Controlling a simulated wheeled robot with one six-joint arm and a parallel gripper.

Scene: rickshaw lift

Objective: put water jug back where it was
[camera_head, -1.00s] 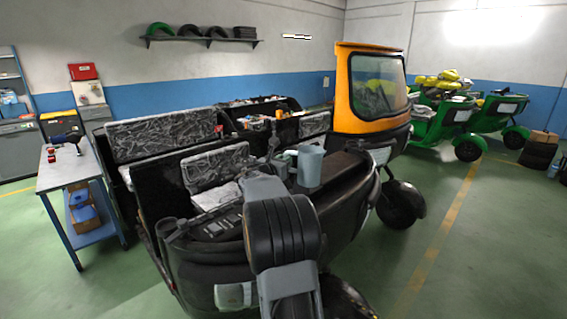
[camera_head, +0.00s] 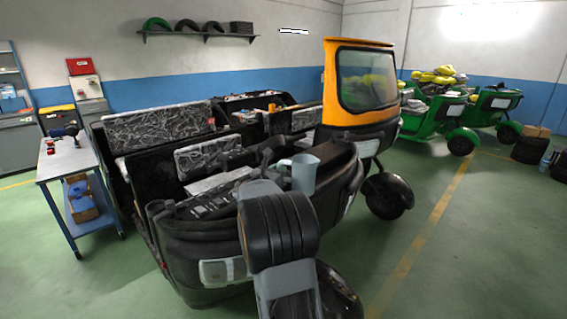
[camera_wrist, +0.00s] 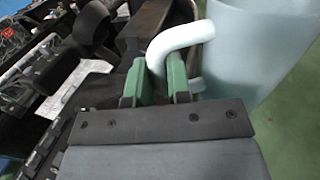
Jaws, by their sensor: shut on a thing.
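The water jug (camera_head: 304,174) is a pale blue-grey pitcher with a handle. In the head view it stands upright at the end of my arm, over the dark rickshaw body (camera_head: 335,170). In the wrist view the jug's pale wall (camera_wrist: 250,50) fills the upper right. My gripper (camera_wrist: 167,72) has green finger pads shut on the jug's white handle (camera_wrist: 183,38). The fingertips are hidden behind my arm in the head view. I cannot tell whether the jug's base touches anything.
A work table (camera_head: 62,163) with a drill (camera_head: 66,131) stands at left. The orange-framed rickshaw cab (camera_head: 328,85) rises behind the jug. Green rickshaws (camera_head: 440,115) are parked at back right. Green floor (camera_head: 480,240) is clear at right.

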